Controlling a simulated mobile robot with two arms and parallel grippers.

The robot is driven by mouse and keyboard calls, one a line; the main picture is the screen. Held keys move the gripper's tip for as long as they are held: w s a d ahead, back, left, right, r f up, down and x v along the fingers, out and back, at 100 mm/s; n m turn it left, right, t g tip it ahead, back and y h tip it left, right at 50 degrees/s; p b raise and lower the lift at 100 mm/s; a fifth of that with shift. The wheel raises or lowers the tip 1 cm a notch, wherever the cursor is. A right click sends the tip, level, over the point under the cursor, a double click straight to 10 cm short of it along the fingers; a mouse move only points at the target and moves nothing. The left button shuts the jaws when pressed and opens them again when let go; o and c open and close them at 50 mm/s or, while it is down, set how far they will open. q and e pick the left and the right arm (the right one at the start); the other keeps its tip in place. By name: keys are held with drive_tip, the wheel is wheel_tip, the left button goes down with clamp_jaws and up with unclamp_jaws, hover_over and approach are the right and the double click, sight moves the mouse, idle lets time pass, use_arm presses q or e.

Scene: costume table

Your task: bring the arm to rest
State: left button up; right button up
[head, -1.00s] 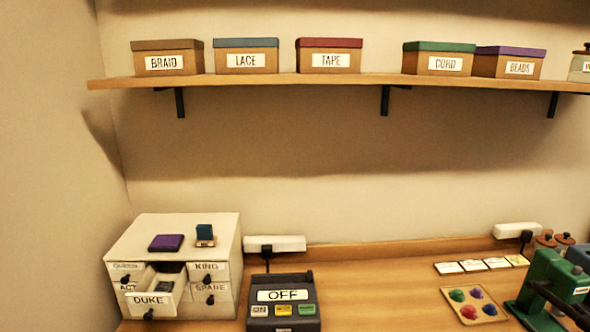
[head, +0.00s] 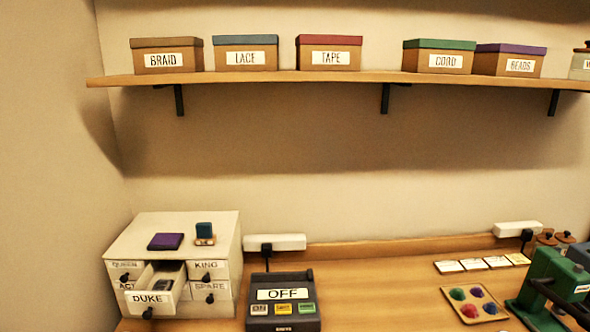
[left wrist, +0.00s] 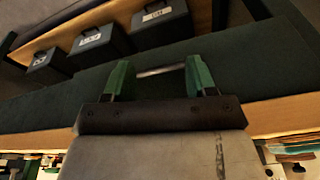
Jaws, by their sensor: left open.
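My left gripper (left wrist: 160,80) shows in the left wrist view, its two green fingers apart. A thin pale bar shows between the fingers; I cannot tell whether it is near them or behind. Neither gripper shows in the head view, and my right gripper is in no view. In the head view, a white drawer cabinet (head: 135,240) stands at the left with its DUKE drawer (head: 151,299) pulled out. A small greyish item (head: 167,286) lies in that drawer.
A purple block (head: 165,241) and a teal-topped piece (head: 204,232) sit on the cabinet. An OFF-labelled device (head: 283,296) stands beside it. A tray of coloured pieces (head: 474,304) and a green machine (head: 550,285) are at right. Labelled boxes line the shelf (head: 300,79) above.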

use_arm(q)
drive_tip(key=s+f+g, duration=0.1)
drive_tip(key=s+f, duration=0.2)
drive_tip(key=f, duration=0.6)
drive_tip(key=s+f, duration=0.2)
drive_tip(key=f, duration=0.7)
drive_tip(key=s+a+f+g+b, duration=0.1)
drive_tip(key=s+a+f, duration=0.2)
drive_tip(key=s+f, duration=1)
drive_tip(key=shift+s, duration=0.55)
drive_tip(key=shift+a, duration=0.1)
drive_tip(key=shift+c, duration=0.4)
